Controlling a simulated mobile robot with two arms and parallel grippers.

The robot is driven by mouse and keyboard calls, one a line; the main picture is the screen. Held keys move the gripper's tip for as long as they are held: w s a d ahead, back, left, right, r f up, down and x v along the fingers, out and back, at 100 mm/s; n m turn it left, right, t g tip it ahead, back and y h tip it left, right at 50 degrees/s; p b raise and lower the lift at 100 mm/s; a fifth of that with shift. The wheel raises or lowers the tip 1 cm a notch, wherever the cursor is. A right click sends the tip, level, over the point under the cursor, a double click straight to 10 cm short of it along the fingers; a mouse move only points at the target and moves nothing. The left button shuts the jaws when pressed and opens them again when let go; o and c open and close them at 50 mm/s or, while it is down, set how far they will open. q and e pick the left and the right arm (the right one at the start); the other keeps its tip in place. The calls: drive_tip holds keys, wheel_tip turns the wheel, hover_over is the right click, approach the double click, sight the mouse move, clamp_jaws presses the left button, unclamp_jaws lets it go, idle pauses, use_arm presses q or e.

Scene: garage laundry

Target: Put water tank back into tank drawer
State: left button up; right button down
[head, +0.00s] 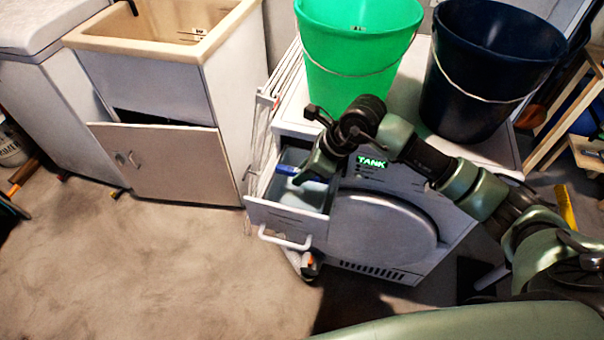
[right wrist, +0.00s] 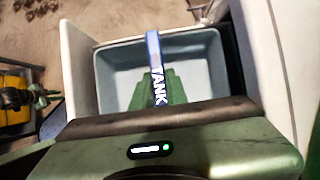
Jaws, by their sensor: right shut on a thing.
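The grey-blue water tank (head: 296,198) sits inside the pulled-out tank drawer (head: 287,220) at the front left of the white dryer (head: 385,226). Its blue handle (head: 287,169) shows beside my right gripper (head: 308,176). In the right wrist view, the blue handle (right wrist: 153,48), lettered TANK, runs between my green fingers (right wrist: 163,88). They are shut on it, above the tank's open hollow (right wrist: 197,62). The drawer's white wall (right wrist: 80,70) stands left of the tank there. The fingers partly hide the tank, and its bottom is out of sight. My left gripper is not in view.
A green bucket (head: 355,45) and a dark blue bucket (head: 485,75) stand on the dryer, close to my right arm. A folded white rack (head: 268,105) is beside the dryer. A sink cabinet (head: 160,165) stands left. The floor in front is mostly clear.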

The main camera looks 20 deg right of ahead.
drive_tip(key=c, duration=1.3)
unclamp_jaws()
drive_tip(key=shift+r+p, duration=2.95)
drive_tip(key=shift+r, duration=2.1)
